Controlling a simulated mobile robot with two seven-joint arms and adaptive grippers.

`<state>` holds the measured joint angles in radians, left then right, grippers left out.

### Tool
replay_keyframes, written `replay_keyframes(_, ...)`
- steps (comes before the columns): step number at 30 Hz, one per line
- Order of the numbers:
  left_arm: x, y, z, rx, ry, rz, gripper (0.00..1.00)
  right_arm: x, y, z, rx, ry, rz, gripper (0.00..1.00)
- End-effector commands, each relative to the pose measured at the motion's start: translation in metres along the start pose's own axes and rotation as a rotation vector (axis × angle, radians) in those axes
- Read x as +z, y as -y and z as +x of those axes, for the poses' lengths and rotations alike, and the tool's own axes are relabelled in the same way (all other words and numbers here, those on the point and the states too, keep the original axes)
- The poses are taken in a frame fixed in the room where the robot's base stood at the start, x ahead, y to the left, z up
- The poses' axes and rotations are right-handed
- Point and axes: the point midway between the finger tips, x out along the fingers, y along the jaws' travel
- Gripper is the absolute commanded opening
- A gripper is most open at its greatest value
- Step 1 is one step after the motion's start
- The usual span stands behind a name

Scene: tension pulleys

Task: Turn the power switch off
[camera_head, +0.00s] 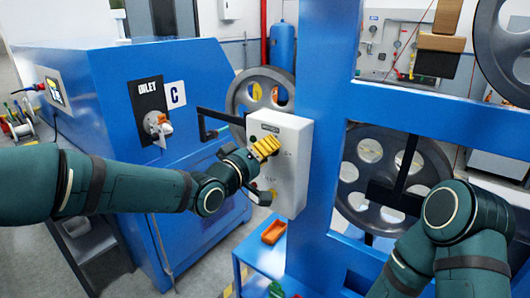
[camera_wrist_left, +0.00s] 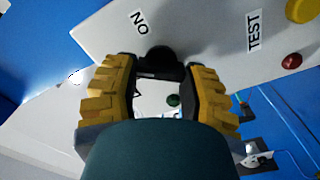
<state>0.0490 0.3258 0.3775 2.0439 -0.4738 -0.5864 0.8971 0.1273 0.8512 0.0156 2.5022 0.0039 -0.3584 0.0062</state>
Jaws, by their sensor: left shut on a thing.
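The grey-white control box (camera_head: 294,140) is fixed to the blue post in the head view. My left gripper (camera_head: 264,148), with yellow finger pads, is at the front of this box. In the left wrist view my left gripper (camera_wrist_left: 158,75) has its fingers on either side of the black power switch knob (camera_wrist_left: 158,56) and is shut on it. An "ON" label (camera_wrist_left: 140,21) is beside the knob. The switch's exact setting cannot be told. My right arm is at the right of the head view; its gripper is out of view.
A "TEST" label (camera_wrist_left: 254,33), a yellow button (camera_wrist_left: 304,10) and a red button (camera_wrist_left: 291,61) are on the same panel. Pulley wheels (camera_head: 427,165) are near the post.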

Motion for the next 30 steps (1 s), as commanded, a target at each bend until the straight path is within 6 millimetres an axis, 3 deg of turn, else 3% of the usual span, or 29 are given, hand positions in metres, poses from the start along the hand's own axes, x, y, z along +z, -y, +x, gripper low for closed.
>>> replay_keyframes(15,-0.0003,0.0012,0.0001,0.001,-0.001,-0.443,0.10,-0.0036,0.0027,-0.0073,0.001,-0.007,0.002,0.47)
replay_keyframes(30,0.0008,0.0019,0.0002,0.002,0.000,-0.620,0.10,-0.0054,0.0039,-0.0104,0.001,-0.011,0.004,0.47)
